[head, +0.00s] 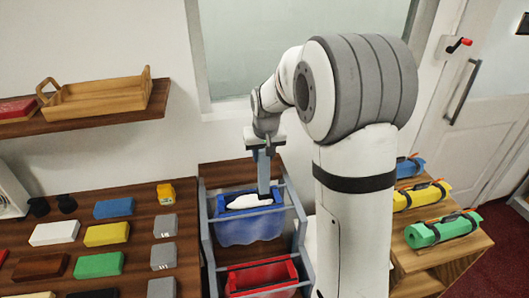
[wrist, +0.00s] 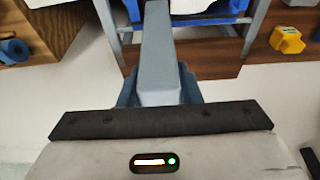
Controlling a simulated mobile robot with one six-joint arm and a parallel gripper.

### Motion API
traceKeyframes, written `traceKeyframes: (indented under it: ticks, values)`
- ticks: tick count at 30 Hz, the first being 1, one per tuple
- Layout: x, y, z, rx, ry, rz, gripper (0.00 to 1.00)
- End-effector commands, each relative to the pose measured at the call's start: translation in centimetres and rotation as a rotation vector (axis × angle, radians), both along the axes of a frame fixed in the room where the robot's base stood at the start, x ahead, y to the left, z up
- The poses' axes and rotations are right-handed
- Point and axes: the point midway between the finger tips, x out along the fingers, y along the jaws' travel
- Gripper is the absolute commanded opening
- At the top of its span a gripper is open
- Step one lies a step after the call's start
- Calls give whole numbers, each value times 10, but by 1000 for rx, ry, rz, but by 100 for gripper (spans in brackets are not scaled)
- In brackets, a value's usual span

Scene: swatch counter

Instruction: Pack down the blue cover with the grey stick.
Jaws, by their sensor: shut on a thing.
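My gripper (head: 264,150) is shut on the grey stick (head: 264,172), which hangs upright with its lower end at the mouth of the blue bin (head: 249,229). A white piece (head: 250,201) lies in this bin beside the stick's end, with dark material around it. I cannot tell whether the stick touches it. In the wrist view the stick (wrist: 158,55) runs away from between the fingers towards the bin. No separate blue cover is clear in the bin; a strapped blue roll (head: 410,167) lies at the right.
A red bin (head: 262,277) sits in the grey frame (head: 206,240) in front of the blue one. Several coloured blocks lie on the wooden counter (head: 140,220) at the left. Yellow (head: 422,194) and green (head: 441,229) rolls lie on the right-hand cabinet. A wooden tray (head: 98,97) is on the shelf.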

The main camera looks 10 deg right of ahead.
Motion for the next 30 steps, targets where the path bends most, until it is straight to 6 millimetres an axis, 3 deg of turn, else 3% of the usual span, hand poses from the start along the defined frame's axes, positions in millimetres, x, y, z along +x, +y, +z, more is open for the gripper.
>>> traceKeyframes:
  ticks: [11,30]
  values:
    - [0,0,-1,0,0,1,13]
    - [0,1,-29,-1,0,2,13]
